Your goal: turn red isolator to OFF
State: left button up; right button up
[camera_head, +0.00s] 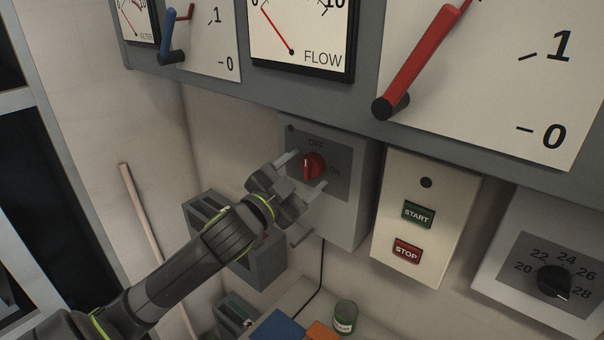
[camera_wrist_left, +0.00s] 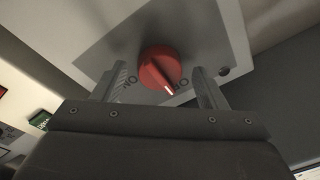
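The red isolator knob (camera_head: 313,165) sits on a grey box (camera_head: 353,205) with a darker plate marked OFF above the knob and ON to its right. In the left wrist view the knob (camera_wrist_left: 160,66) has a white mark that points between the two labels, towards the OFF side. My left gripper (camera_head: 303,173) is open in front of the plate. Its fingers stand on either side of the knob, with gaps showing in the left wrist view (camera_wrist_left: 157,86). My right gripper is in neither view.
A START/STOP box (camera_head: 425,220) and a black dial (camera_head: 553,280) are to the right. A large red lever (camera_head: 420,60), a blue lever (camera_head: 169,38) and a FLOW gauge (camera_head: 303,35) are above. A green jar (camera_head: 345,317) stands below.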

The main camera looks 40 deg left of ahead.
pick_arm(q)
jog(key=shift+s, duration=0.1)
jog(key=s+a+f+p, duration=0.1)
jog(key=s+p, duration=0.4)
jog(key=s, duration=1.2)
jog(key=shift+a+f, duration=0.15)
jog(key=shift+f, duration=0.55)
